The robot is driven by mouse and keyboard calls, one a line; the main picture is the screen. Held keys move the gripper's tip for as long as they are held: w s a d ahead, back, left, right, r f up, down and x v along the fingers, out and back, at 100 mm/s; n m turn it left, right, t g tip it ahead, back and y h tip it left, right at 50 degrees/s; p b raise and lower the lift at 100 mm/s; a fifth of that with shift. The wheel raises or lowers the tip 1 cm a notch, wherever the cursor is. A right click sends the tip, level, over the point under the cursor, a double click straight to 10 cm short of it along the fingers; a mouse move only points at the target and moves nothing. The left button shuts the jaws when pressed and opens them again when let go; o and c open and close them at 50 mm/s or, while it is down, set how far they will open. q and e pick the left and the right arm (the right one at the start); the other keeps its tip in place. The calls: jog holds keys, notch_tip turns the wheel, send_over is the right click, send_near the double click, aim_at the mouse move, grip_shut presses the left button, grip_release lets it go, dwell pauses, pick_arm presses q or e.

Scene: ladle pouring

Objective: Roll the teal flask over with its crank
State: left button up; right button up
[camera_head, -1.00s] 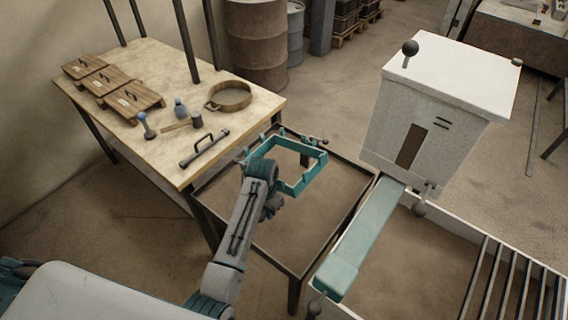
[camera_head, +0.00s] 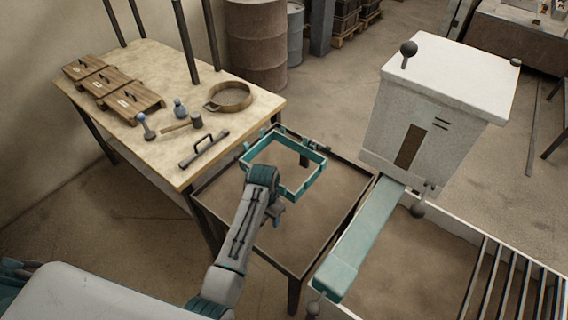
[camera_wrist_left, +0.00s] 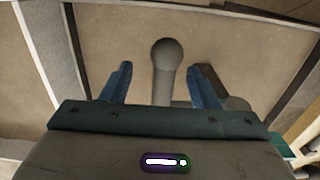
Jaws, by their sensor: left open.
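The teal flask (camera_head: 309,182) is an open rectangular frame held over a dark-framed stand in the head view. It looks about level. My left gripper (camera_head: 275,213) is at the flask's near side, partly hidden by my own wrist. In the left wrist view the crank (camera_wrist_left: 166,55) shows as a grey round knob on a shaft. It lies between the two blue fingers of my left gripper (camera_wrist_left: 161,72). The fingers are open, with a gap to the knob on both sides. The crank is hard to make out in the head view. My right gripper is out of view.
A workbench (camera_head: 235,128) at the left holds wooden boxes (camera_head: 133,103), a round sieve (camera_head: 229,96), a mallet (camera_head: 196,119) and a black-handled bar (camera_head: 203,149). A white furnace-like box (camera_head: 435,100) with a teal chute (camera_head: 366,228) stands at the right.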

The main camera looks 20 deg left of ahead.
pick_arm(q)
jog(key=shift+s+a+r+p, duration=0.15)
jog(key=shift+s+r+p, duration=0.05)
jog(key=shift+r, duration=0.45)
jog(key=shift+s+a+r+p, duration=0.1)
jog(key=shift+s+r+p, duration=0.05)
jog(key=shift+r, duration=0.45)
jog(key=shift+s+a+r, duration=0.15)
jog(key=shift+s+r, duration=0.2)
jog(key=shift+r, duration=0.4)
jog(key=shift+s+a+r, duration=0.1)
jog(key=shift+s+r, duration=0.2)
jog(key=shift+r, duration=0.5)
jog(key=shift+s+a+r, duration=0.15)
jog(key=shift+s+r, duration=0.2)
jog(key=shift+r, duration=0.4)
